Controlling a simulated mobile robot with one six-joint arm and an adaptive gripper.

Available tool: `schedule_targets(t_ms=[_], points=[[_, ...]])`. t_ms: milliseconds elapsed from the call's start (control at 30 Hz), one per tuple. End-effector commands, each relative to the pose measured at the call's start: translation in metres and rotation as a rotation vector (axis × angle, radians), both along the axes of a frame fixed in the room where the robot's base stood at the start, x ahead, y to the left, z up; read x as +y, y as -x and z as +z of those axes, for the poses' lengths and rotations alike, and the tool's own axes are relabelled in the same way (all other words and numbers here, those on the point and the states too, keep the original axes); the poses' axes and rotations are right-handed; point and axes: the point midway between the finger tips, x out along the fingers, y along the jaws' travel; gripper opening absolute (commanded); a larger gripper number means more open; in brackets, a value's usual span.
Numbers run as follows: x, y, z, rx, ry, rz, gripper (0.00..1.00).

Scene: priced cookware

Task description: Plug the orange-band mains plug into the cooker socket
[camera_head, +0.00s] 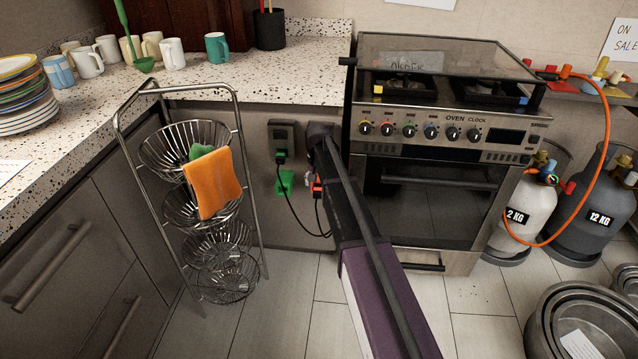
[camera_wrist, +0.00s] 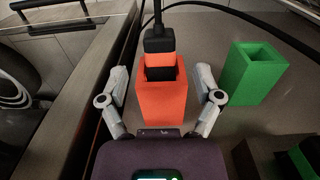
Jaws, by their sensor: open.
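The orange-band mains plug (camera_wrist: 158,62) is black with an orange band. It stands in an open orange holder (camera_wrist: 164,108) on the cabinet panel, its cable leading away at the top of the wrist view. My gripper (camera_wrist: 163,75) is open, one finger on each side of the plug and holder, with visible gaps and nothing gripped. In the head view my gripper (camera_head: 314,177) is low beside the cooker and mostly hidden behind my arm. The socket unit (camera_head: 282,134) is on the panel to the left, with a green-banded plug (camera_head: 281,156) in it.
An empty green holder (camera_wrist: 252,72) stands beside the orange one; it also shows in the head view (camera_head: 286,183). The cooker (camera_head: 440,130) stands right of my arm. A wire basket rack (camera_head: 190,190) with an orange cloth stands left. Black cables hang below the holders.

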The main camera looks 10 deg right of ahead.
Motion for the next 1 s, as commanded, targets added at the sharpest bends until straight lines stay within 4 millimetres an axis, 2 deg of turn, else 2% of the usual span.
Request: schedule_targets(t_ms=[100,400,967,1000], points=[[0.000,0.000,-0.013,0.000,0.000,0.000,0.83],[0.000,0.000,-0.032,0.000,0.000,0.000,0.83],[0.000,0.000,-0.036,0.000,0.000,0.000,0.83],[0.000,0.000,-0.036,0.000,0.000,-0.001,0.77]])
